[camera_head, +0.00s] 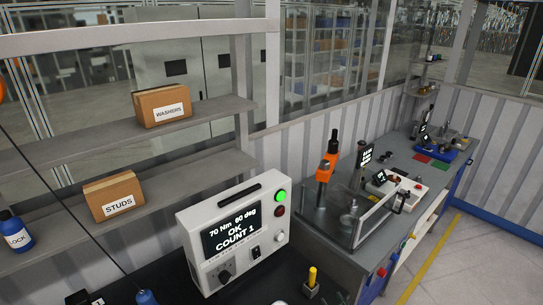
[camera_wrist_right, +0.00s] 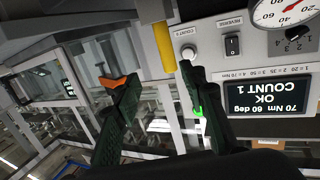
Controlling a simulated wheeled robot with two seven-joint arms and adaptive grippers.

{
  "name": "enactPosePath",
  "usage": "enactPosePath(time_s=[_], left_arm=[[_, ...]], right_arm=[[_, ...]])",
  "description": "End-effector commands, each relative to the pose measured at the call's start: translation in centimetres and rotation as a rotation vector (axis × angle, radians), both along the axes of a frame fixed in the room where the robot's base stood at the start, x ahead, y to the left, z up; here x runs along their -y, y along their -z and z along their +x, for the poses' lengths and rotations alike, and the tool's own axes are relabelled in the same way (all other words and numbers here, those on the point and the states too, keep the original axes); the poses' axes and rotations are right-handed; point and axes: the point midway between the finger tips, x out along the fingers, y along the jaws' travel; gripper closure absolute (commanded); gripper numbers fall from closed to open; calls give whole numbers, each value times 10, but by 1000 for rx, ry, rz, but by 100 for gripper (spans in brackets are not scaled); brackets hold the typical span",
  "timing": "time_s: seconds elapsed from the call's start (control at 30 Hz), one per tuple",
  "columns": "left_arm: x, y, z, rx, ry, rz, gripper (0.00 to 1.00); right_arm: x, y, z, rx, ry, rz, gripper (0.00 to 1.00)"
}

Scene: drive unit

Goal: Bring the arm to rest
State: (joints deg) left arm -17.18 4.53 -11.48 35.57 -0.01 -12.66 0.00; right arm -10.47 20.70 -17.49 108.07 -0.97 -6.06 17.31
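My right gripper (camera_wrist_right: 157,75) shows in the right wrist view with two dark fingers spread apart and nothing held between them. I make out no gripper clearly in the head view, and my left gripper is not in view.
A controller box (camera_head: 235,235) reads "OK COUNT 1" with a green light, and fills the right of the wrist view (camera_wrist_right: 270,90). Shelves hold a washers box (camera_head: 163,105), a studs box (camera_head: 114,194) and a blue bottle (camera_head: 15,232). An orange press (camera_head: 327,165) stands on the bench at right.

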Motion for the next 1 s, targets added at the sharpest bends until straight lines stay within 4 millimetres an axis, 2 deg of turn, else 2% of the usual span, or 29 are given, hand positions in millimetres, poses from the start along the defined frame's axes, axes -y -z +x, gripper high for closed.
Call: enactPosePath(time_s=[0.17, 0.3, 0.43, 0.6, 1.0], left_arm=[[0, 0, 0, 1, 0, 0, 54], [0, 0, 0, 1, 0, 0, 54], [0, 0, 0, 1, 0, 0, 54], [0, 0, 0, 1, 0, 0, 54], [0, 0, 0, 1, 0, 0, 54]], right_arm=[[30, 41, -44, -247, 125, -71, 62], [58, 73, -103, -488, 212, -135, 62], [76, 91, -159, -679, 260, -179, 62], [89, 102, -215, -852, 290, -211, 62], [103, 103, -318, -1136, 314, -248, 62]])
